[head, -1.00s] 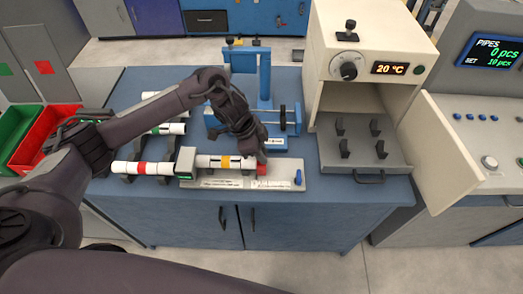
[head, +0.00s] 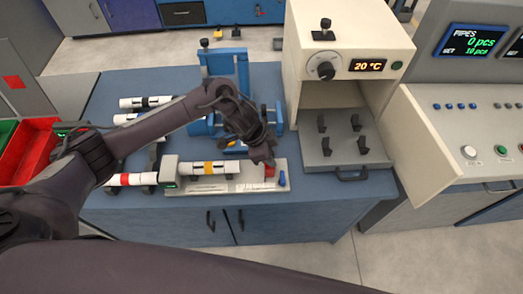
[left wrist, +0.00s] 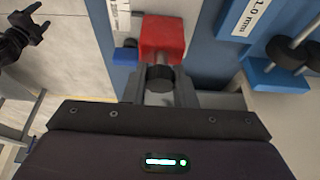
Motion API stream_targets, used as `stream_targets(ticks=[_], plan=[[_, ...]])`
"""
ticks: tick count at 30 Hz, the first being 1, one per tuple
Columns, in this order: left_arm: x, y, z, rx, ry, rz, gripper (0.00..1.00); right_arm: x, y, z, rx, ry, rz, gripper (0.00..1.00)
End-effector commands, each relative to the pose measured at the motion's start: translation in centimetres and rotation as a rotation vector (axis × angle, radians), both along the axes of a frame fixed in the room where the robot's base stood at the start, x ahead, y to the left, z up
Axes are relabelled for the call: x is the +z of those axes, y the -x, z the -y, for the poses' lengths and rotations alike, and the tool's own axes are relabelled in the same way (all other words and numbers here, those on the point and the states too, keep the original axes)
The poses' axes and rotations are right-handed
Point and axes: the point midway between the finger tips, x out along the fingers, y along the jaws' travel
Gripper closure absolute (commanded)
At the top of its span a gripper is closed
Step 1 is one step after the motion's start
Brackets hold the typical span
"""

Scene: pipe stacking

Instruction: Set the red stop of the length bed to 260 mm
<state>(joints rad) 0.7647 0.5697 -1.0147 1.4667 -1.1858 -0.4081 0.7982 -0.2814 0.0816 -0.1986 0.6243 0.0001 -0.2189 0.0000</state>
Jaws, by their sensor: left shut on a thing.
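The red stop (head: 270,171) sits near the right end of the light grey length bed (head: 232,187); it also shows in the left wrist view (left wrist: 163,38). My left gripper (head: 268,161) is over it, its fingers (left wrist: 160,88) shut around the stop's black knob. A white pipe with a yellow band (head: 209,168) lies along the bed, its right end apart from the stop. A green display (head: 170,186) is at the bed's left end, too small to read. My right gripper (left wrist: 38,20) appears at the left wrist view's upper left, its prongs apart and empty.
A blue lever (head: 282,179) is just right of the stop. A blue fixture (head: 228,62) stands behind the bed. An open oven (head: 345,48) with a grey clip tray (head: 343,150) stands to the right. More pipes (head: 128,180) lie at the left.

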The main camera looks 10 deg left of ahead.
Motion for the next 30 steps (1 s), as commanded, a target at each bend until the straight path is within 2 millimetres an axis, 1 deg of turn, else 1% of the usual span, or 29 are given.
stream_targets(ticks=[1,4,6,9,10,15,19,24,26,30], plan=[[0.2,-0.1,0.5,-0.003,0.006,0.003,1.0,-0.1,0.9,0.1,0.0,0.002,-0.013,0.39],[0.2,-0.1,0.6,-0.003,0.008,0.002,1.0,-0.2,2.5,0.2,0.0,0.002,-0.033,0.39],[0.2,-0.1,0.6,-0.003,0.009,0.003,1.0,-0.2,3.0,0.2,0.0,0.003,-0.041,0.39],[0.3,-0.1,0.7,-0.003,0.01,0.003,1.0,-0.2,3.0,0.2,0.001,0.003,-0.042,0.39],[0.3,-0.1,0.7,-0.003,0.01,0.003,0.75,-0.2,3.0,0.2,0.001,0.003,-0.041,0.39],[0.2,0.0,0.6,-0.004,0.009,0.002,0.54,-0.1,2.1,0.0,0.001,0.001,-0.028,0.39],[0.2,0.0,0.6,-0.005,0.007,0.001,0.54,-0.1,1.4,0.0,0.001,0.0,-0.018,0.39],[0.4,0.0,0.5,-0.005,0.007,0.001,0.54,-0.1,1.3,-0.1,0.001,-0.001,-0.018,0.39],[0.8,0.0,0.3,-0.004,0.008,0.002,0.54,-0.2,1.4,-0.2,0.001,-0.002,-0.018,0.39],[2.8,0.2,-0.5,-0.006,0.007,0.004,0.54,-0.6,1.5,-0.4,0.001,-0.004,-0.019,0.39]])
